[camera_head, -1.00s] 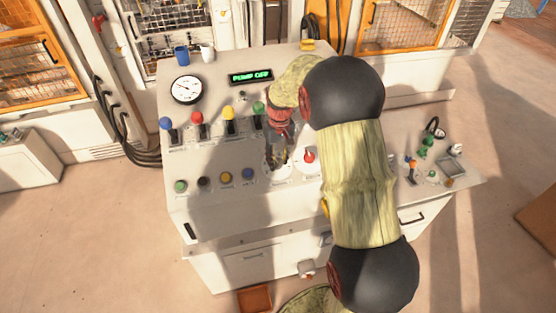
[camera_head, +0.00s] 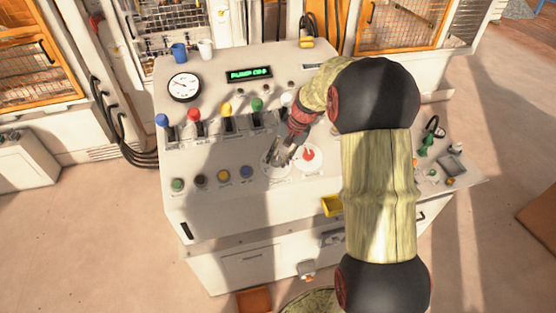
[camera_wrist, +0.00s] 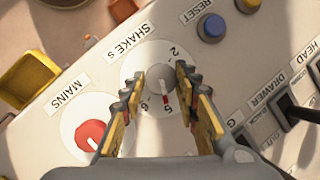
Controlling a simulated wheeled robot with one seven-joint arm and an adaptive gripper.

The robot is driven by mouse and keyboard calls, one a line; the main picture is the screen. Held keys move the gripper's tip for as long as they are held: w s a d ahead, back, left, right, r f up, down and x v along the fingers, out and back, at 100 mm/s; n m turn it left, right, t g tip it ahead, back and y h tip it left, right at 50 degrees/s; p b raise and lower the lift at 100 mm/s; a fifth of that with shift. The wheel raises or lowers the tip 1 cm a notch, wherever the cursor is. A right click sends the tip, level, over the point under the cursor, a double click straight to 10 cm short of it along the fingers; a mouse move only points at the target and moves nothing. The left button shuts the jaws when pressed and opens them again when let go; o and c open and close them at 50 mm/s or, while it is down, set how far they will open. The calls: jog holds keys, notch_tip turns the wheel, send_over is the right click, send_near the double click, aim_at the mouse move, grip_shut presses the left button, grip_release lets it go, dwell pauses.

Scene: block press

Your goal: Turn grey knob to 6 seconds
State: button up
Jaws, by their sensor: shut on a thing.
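The grey knob (camera_wrist: 158,84) sits on a round white dial labelled SHAKE s in the wrist view. A red mark on the knob points down in the picture. A 2 shows at the dial's top and a 6 at its lower left; exact alignment is unclear because the fingers hide part of the scale. My gripper (camera_wrist: 160,74) is shut on the knob, one finger on each side. In the head view my gripper (camera_head: 282,155) reaches down to the white dial (camera_head: 268,168) and hides most of the knob.
The red MAINS knob (camera_wrist: 90,134) is close beside the dial. A blue RESET button (camera_wrist: 211,27) and black lever switches (camera_wrist: 290,107) lie on the other side. The green display (camera_head: 249,74) stands at the panel's back. A yellow bin (camera_head: 332,206) hangs at the front edge.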

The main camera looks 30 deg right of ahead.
jog(key=m+t+b, duration=0.1)
jog(key=m, duration=0.1)
jog(key=m+b, duration=0.1)
jog(key=m, duration=0.1)
jog(key=shift+s+f+t, duration=0.15)
jog(key=shift+t, duration=0.25)
jog(key=shift+s+m+t+b, duration=0.1)
jog(key=shift+m+t+b, duration=0.85)
jog(key=shift+m, duration=1.15)
jog(key=o, duration=1.1)
jog(key=shift+o, duration=0.2)
jog(key=v, duration=1.2)
